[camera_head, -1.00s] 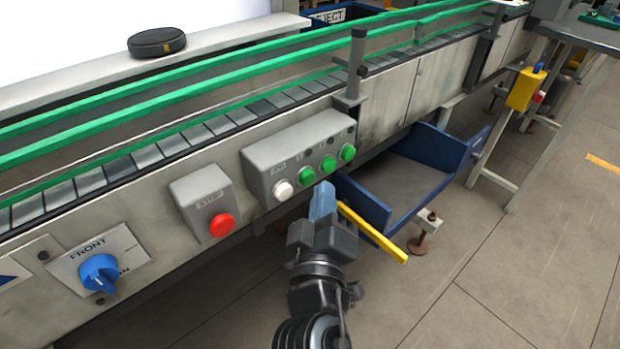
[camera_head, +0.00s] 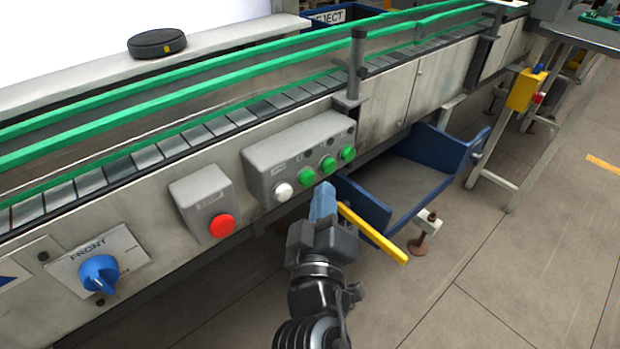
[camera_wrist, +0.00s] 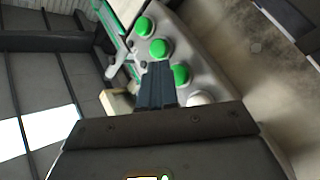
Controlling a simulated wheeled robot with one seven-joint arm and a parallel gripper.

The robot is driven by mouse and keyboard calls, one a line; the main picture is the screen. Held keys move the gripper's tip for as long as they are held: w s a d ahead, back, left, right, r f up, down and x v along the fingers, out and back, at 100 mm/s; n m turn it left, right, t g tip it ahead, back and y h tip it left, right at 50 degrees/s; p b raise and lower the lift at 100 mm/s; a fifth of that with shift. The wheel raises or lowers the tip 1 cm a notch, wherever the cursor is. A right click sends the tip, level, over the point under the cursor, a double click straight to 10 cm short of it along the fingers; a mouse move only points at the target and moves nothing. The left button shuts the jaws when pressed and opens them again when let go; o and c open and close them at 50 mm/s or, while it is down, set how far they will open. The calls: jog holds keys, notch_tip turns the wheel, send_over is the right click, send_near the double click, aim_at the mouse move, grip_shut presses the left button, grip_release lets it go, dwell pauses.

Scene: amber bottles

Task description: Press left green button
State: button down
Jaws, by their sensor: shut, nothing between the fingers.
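The grey button box (camera_head: 262,158) on the conveyor's side has a white button (camera_head: 283,192) at left and a row of green buttons. The left green button (camera_head: 307,174) is beside the white one; the middle green button (camera_head: 328,165) and right green button (camera_head: 348,154) follow. My gripper (camera_head: 323,188) is shut and empty, its blue fingertips just below the green buttons. In the wrist view, the fingers (camera_wrist: 157,70) point at the row, between the left green button (camera_wrist: 181,75) and middle green button (camera_wrist: 160,48). I cannot tell whether they touch.
A red stop button (camera_head: 222,226) and a blue rotary switch (camera_head: 99,273) are to the left. A blue open bin (camera_head: 372,205) with a yellow edge strip (camera_head: 372,233) is close at right of my gripper. Open floor lies at lower right.

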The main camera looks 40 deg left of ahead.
jog(key=shift+a, duration=0.1)
dwell(0.7)
jog(key=shift+a+b, duration=0.3)
